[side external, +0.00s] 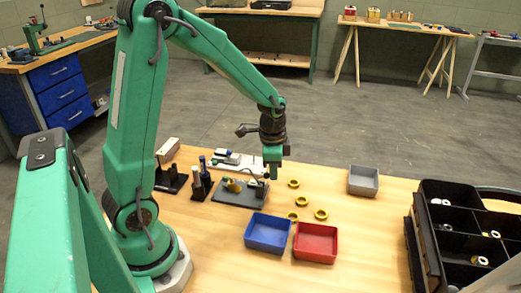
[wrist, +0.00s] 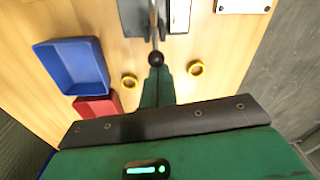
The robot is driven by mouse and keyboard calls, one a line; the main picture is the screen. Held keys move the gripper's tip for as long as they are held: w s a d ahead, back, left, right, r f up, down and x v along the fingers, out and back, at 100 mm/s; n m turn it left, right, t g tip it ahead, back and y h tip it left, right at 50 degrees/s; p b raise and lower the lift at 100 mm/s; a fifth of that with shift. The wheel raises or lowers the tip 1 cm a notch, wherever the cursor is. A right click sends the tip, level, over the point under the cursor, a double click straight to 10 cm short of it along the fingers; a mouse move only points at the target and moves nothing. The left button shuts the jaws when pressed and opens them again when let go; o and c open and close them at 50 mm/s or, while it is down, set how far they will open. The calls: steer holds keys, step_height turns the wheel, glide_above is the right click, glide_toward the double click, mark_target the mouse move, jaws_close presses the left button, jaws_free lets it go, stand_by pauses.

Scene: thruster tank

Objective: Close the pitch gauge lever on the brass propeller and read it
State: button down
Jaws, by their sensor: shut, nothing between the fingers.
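The pitch gauge's dark grey base plate (side external: 228,197) lies on the wooden bench, with a small brass piece, apparently the propeller (side external: 232,185), on it. In the wrist view a thin metal lever (wrist: 154,25) ends in a black ball knob (wrist: 156,58), over the grey plate (wrist: 130,15). My gripper (side external: 272,174) points down at the plate's right end. Its green fingers (wrist: 157,74) are shut and empty, with their tips at the knob in the picture; I cannot tell whether they touch. The gauge reading is not legible.
A blue tray (side external: 250,246) and a red tray (side external: 316,259) stand in front of the gauge, with several yellow rings (side external: 321,215) nearby. A black compartment rack (side external: 428,252) stands at far right. Dark stands (side external: 199,188) are left.

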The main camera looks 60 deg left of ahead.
steer(key=shift+s+a+r, duration=0.25)
steer(key=shift+s+a, duration=0.25)
steer(key=shift+s+a+r, duration=0.25)
steer(key=shift+s+a, duration=0.85)
steer(key=shift+s, duration=0.1)
steer(key=shift+r, duration=0.15)
steer(key=shift+w+r, duration=0.1)
steer(key=shift+r, duration=0.55)
steer(key=shift+w+r, duration=0.1)
